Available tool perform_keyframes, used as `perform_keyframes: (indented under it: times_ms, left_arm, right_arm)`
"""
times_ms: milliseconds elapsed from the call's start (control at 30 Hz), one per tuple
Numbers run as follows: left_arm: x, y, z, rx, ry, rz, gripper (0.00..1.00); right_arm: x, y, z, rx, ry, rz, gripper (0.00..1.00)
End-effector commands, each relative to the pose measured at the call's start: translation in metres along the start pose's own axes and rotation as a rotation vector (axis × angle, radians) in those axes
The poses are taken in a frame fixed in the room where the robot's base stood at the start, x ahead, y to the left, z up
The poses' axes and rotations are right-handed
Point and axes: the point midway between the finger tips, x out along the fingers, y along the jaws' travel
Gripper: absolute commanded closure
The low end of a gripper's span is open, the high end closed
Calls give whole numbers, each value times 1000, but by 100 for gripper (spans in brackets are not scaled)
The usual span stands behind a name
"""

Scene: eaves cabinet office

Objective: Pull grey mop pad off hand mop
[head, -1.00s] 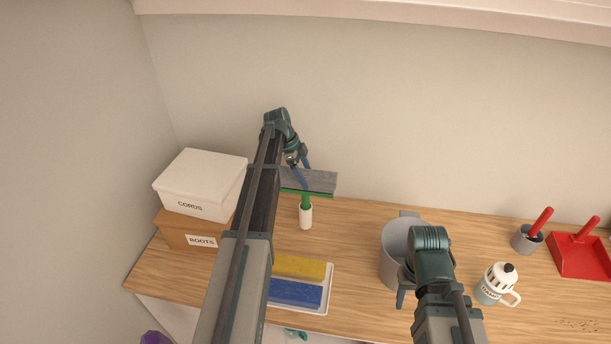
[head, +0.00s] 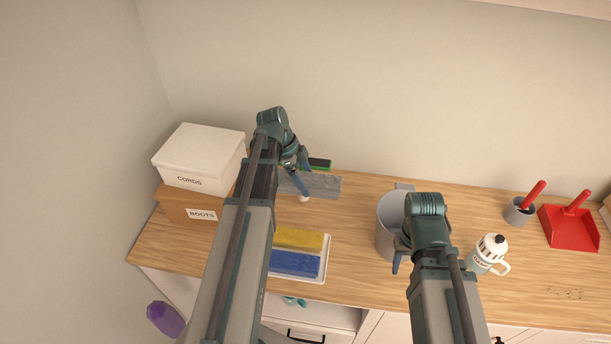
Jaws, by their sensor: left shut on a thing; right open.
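The grey mop pad (head: 325,186) is held by my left gripper (head: 304,188), which is shut on it. The pad now stands in front of the hand mop's green head (head: 320,164), and a gap shows between them. The mop's white handle end (head: 304,198) peeks out below the pad; the rest of the handle is hidden behind the pad. My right gripper (head: 398,260) is open beside the grey bucket, low at its front; its fingers are partly hidden by my arm.
A white tray (head: 325,258) holds a yellow pad (head: 298,238) and a blue pad (head: 295,263). The grey bucket (head: 388,225) stands right of it. Boxes labelled CORDS (head: 200,160) and BOOTS (head: 188,207) are stacked at left. A bottle mug (head: 487,254) and red dustpan (head: 568,230) stand at right.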

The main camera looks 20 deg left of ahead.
Motion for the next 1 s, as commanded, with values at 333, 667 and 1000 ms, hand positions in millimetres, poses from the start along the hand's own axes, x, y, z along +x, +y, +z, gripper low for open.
perform_keyframes:
  times_ms: [333, 667, 1000]
  left_arm:
    - [-20, 0, -8, 0, 0, 0, 70]
    - [-36, 0, -15, 0, 0, 0, 70]
    - [-34, 0, -14, 0, 0, 0, 70]
  right_arm:
    - [-22, 2, 1, 0, 0, 0, 50]
    - [-38, 4, 2, 0, 0, 0, 50]
    - [-37, 3, 2, 0, 0, 0, 50]
